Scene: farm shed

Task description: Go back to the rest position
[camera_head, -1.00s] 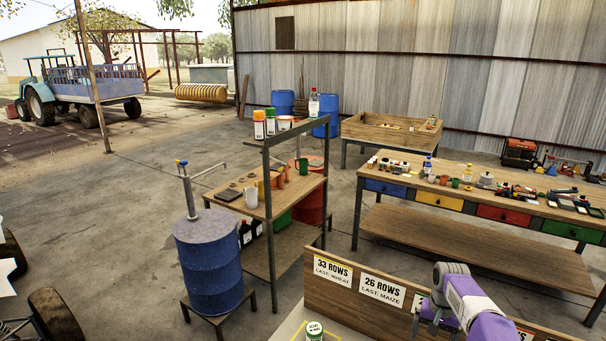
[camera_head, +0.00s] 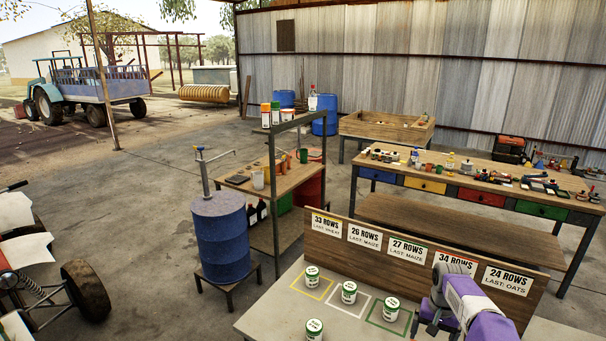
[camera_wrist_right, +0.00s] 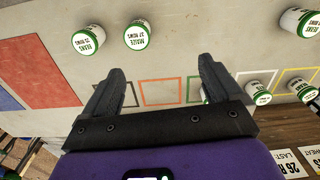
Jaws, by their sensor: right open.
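My right gripper (camera_head: 430,322) is at the lower right of the head view, on a purple arm over the bench. In the right wrist view its two dark fingers (camera_wrist_right: 158,92) are wide apart with nothing held between them. White cans with green lids stand on the bench below. In the head view one can (camera_head: 312,276) is at the yellow outline, another (camera_head: 349,292) at the white outline and a third (camera_head: 391,309) at the green outline. Another can (camera_head: 314,329) is nearer the front edge. An orange outline (camera_wrist_right: 163,92) between the fingers looks empty. My left gripper is out of view.
A board with row labels (camera_head: 363,236) stands along the bench's back edge. Behind are a shelf rack (camera_head: 287,182), a blue drum (camera_head: 221,237) with a pump and a long drawer table (camera_head: 458,177). Concrete floor (camera_head: 160,215) lies open at left.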

